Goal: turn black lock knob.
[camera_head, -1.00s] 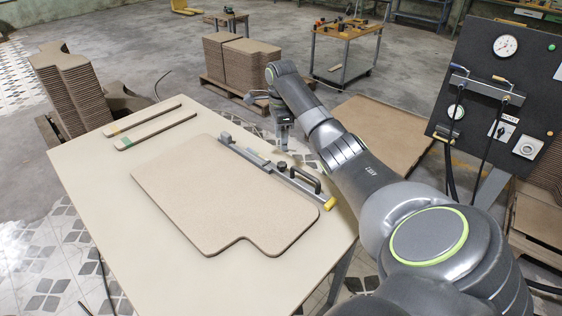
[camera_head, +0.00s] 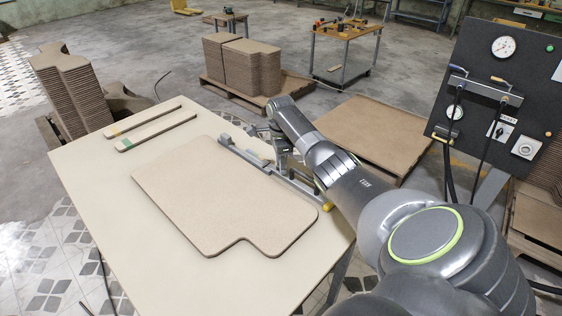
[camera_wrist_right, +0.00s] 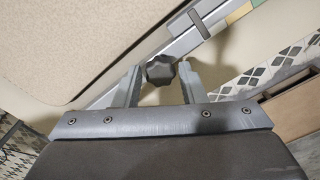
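The black lock knob (camera_wrist_right: 160,70), with a lobed rim, shows in the right wrist view on a grey metal rail (camera_wrist_right: 185,48). My right gripper (camera_wrist_right: 160,78) is open, with one finger on each side of the knob; I cannot tell whether either finger touches it. In the head view the right gripper (camera_head: 284,163) is low over the metal rail (camera_head: 236,152) at the board's far edge and hides the knob. The flat brown board (camera_head: 205,190) lies beside the rail on the table. My left gripper is not in view.
Two narrow strips (camera_head: 160,130) lie at the table's (camera_head: 90,165) far left. A dark gauge panel (camera_head: 480,85) with hoses stands to the right. Stacked boards (camera_head: 72,95) and a pallet stack (camera_head: 240,63) stand beyond the table.

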